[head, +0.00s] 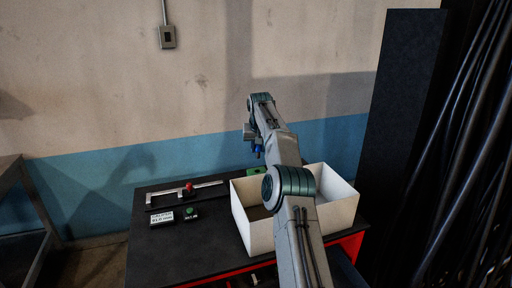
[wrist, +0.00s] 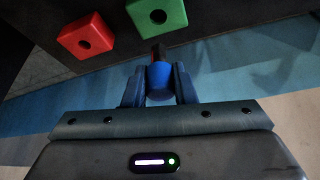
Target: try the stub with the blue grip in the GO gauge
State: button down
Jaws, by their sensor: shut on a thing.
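My gripper (wrist: 159,88) is shut on the blue grip (wrist: 159,77) of a stub in the wrist view. The stub's narrow dark end, with a little red on it, points away from the jaws toward a green block (wrist: 157,14) with a round hole. A red block (wrist: 86,38) with a hole sits left of it. Neither block shows a readable GO label. In the head view the blue grip (head: 258,149) hangs under my gripper, above the back of the table. A green block (head: 253,171) shows partly behind the white box.
A white open box (head: 253,234) stands on the black table (head: 160,257), partly hidden by my arm. The front left tabletop is clear.

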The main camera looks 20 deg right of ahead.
aim_at(258, 157)
jog(key=shift+s, duration=0.1)
jog(key=shift+a+f+b, duration=0.1)
jog(key=shift+f+b, duration=0.25)
jog(key=shift+b, duration=0.1)
jog(key=shift+f+b, duration=1.5)
jog(key=shift+f, duration=0.6)
jog(key=shift+f, duration=0.4)
jog(key=shift+f+b, duration=0.75)
jog(key=shift+f, duration=0.35)
jog(key=shift+f, duration=0.1)
jog(key=shift+r+p, duration=0.7)
jog(key=shift+p, duration=0.15)
